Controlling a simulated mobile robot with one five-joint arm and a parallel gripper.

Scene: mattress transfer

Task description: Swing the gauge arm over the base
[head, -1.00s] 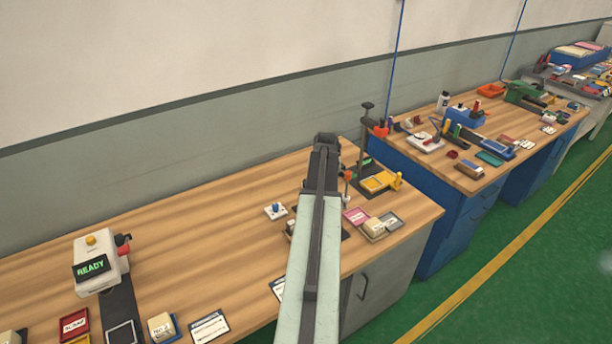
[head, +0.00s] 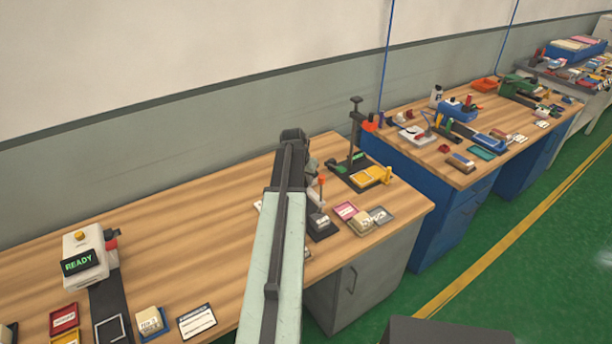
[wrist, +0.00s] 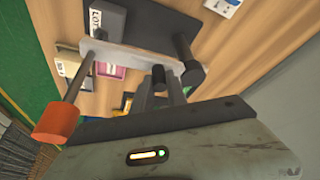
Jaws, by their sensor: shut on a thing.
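The gauge arm (wrist: 128,58) is a pale flat bar in the wrist view. Its right end meets a dark round post (wrist: 188,62). A rod with an orange knob (wrist: 62,120) stands at its left end; the knob also shows in the head view (head: 321,180). The dark base (wrist: 142,18) lies below, with a grey block labelled "LOT" (wrist: 97,18) on it. My gripper (wrist: 166,80) is shut on the gauge arm near the post. The exact grip is partly hidden. In the head view my arm hides much of the gauge.
A dark stand (head: 355,140) with a yellow tray (head: 367,176) is just behind and right of the gauge. A white READY device (head: 88,262) stands left. The bench middle is clear.

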